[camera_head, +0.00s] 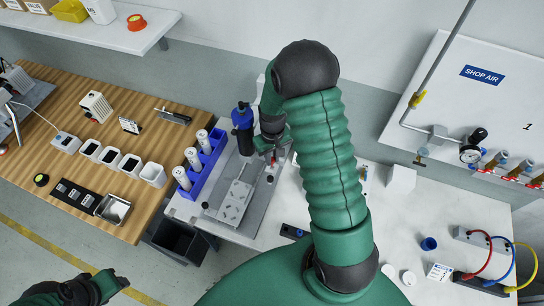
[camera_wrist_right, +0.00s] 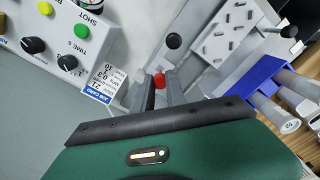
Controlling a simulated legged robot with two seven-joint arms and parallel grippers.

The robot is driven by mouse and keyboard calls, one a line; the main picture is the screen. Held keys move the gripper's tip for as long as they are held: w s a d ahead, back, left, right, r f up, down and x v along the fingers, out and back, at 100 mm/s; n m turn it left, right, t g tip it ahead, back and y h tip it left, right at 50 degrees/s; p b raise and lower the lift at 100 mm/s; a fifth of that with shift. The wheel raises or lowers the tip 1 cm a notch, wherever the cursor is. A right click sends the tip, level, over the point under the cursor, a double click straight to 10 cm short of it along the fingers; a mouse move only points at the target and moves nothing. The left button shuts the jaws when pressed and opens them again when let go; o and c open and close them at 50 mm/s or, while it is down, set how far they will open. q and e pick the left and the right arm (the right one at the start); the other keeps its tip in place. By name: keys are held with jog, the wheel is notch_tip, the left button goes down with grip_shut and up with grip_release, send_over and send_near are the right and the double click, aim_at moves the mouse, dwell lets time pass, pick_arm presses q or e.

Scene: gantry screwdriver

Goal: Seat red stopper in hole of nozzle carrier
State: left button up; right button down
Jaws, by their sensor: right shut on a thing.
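My right gripper (camera_wrist_right: 160,82) is shut on the small red stopper (camera_wrist_right: 158,80), which sits between its fingertips in the wrist view. In the head view the red stopper (camera_head: 273,160) is a small red spot below the right wrist, beside the grey fixture. A pale plate (camera_head: 235,205) with several small marks lies on that fixture and also shows in the wrist view (camera_wrist_right: 228,35). I cannot tell which part is the nozzle carrier or see its hole. My left gripper (camera_head: 105,287) is at the lower left, away from the fixture; its jaws are unclear.
A blue rack (camera_head: 204,164) with white cartridges stands left of the fixture. A control box (camera_wrist_right: 65,38) with knobs and a job card (camera_wrist_right: 103,88) lie left in the wrist view. A blue cup (camera_head: 428,243) and coloured cables are at right. White bench surface is open between.

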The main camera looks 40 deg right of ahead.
aim_at(273, 159)
jog(key=shift+f+b, duration=1.4)
jog(key=shift+f, duration=0.7)
jog(key=c, duration=1.3)
grip_release()
jog(key=shift+a+r, duration=0.1)
jog(key=shift+d, duration=0.2)
